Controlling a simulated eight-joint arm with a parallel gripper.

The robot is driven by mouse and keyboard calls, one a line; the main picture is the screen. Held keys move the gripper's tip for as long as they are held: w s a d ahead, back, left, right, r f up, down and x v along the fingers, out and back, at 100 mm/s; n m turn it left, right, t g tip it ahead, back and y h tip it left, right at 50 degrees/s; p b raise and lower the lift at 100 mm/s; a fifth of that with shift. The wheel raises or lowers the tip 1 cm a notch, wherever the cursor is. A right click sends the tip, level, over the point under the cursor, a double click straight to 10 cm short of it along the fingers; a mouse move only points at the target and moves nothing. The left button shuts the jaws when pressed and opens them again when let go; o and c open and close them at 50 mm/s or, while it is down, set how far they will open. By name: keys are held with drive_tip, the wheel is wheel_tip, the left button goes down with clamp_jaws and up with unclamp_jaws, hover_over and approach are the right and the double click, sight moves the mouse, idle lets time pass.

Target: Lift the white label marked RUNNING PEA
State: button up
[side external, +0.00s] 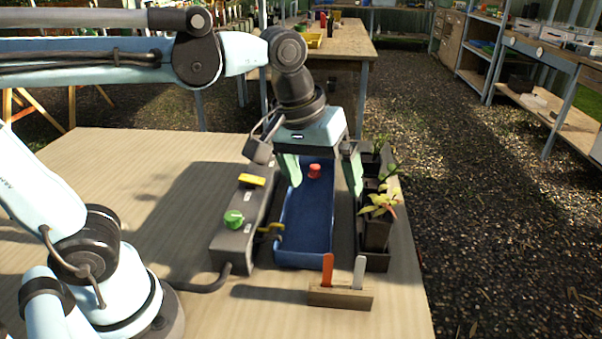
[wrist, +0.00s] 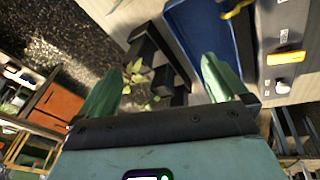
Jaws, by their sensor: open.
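The white label (side external: 360,272) stands upright in the right part of a small wooden block (side external: 340,297) near the table's front edge. Its lettering is too small to read. An orange label (side external: 327,270) stands to its left in the same block. My gripper (side external: 324,186) is open, fingers pointing down, above the far part of the blue tray, behind and above the labels and apart from them. In the wrist view, the green fingers (wrist: 165,66) are spread with nothing held between them. I cannot make out the white label there.
The blue tray (side external: 303,235) holds a red knob-like object (side external: 314,171). A grey control box (side external: 238,222) with a green knob and yellow switch stands left of it. Potted plants (side external: 377,215) stand right of it. Bare table lies left of the labels.

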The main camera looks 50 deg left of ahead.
drive_tip(key=s+a+f+m+t, duration=0.1)
drive_tip(key=a+f, duration=0.1)
drive_tip(key=s+a+f+m+t, duration=0.1)
drive_tip(key=a+m, duration=0.1)
drive_tip(key=a, duration=0.1)
drive_tip(key=a+f+m+t, duration=0.1)
drive_tip(key=a+f, duration=0.1)
drive_tip(key=a, duration=0.1)
drive_tip(key=shift+s+f+t+y, duration=0.3)
drive_tip(key=shift+s+f+t, duration=0.05)
drive_tip(key=shift+s+t, duration=0.05)
drive_tip(key=shift+c, duration=0.2)
drive_tip(key=shift+s+a+f+m, duration=0.15)
drive_tip(key=shift+a+m, duration=0.1)
drive_tip(key=shift+m, duration=0.15)
drive_tip(key=c, duration=1.2)
drive_tip(key=shift+c, duration=0.2)
drive_tip(key=m+g+h, duration=0.2)
drive_tip(key=m+g, duration=0.3)
drive_tip(key=m, duration=0.4)
approach(364, 266)
drive_tip(key=shift+x, duration=5.1)
